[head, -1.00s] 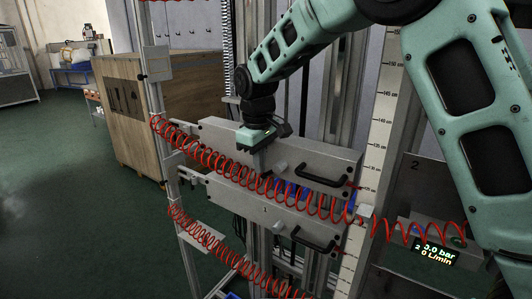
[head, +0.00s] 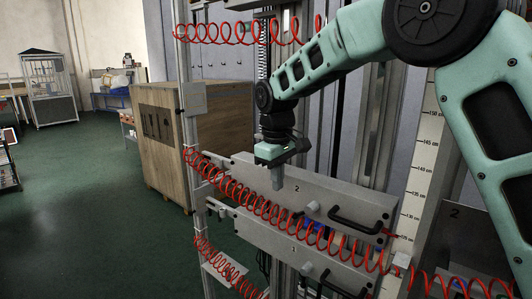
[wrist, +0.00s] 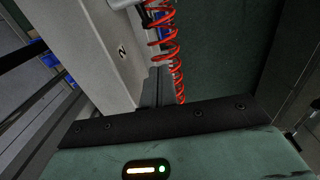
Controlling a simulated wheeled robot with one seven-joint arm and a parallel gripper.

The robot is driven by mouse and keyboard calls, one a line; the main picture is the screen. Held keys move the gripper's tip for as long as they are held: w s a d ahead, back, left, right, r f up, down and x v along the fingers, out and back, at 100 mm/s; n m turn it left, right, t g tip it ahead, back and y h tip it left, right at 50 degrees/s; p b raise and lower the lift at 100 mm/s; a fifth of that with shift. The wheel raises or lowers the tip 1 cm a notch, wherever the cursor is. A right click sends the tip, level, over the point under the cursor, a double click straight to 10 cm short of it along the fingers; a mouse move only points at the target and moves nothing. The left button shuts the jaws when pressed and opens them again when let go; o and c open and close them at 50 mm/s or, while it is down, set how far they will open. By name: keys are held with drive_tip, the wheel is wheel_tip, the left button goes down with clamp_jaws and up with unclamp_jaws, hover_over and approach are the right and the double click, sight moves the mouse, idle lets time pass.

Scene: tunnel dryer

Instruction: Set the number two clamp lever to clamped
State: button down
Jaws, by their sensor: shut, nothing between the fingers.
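The number two unit is the upper grey panel (head: 345,197), marked "2", with a black handle (head: 354,220). A small light grey knob-like part (head: 311,207), apparently its clamp lever, sticks out just right of the number. Its exact position setting is hard to tell. In the wrist view, a pale cylindrical part (wrist: 124,3) near the "2" at the top edge may be the same lever. My gripper (head: 277,184) points down at the panel's upper edge, left of and above the lever, apart from it. Its fingers (wrist: 158,86) are together and empty.
A lower panel (head: 268,237) with its own knob (head: 306,269) and handle sits beneath. Red coiled hoses (head: 250,200) run across both panels, close to my gripper. A ruled upright (head: 428,150) stands at right, and a wooden crate (head: 160,170) at left behind.

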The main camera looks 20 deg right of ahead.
wheel_tip(320, 180, up, 6)
drive_tip(key=w+a+b, duration=0.1)
drive_tip(key=w+a, duration=0.1)
drive_tip(key=shift+r, duration=0.2)
drive_tip(key=shift+a+b, duration=0.1)
drive_tip(key=shift+b, duration=0.2)
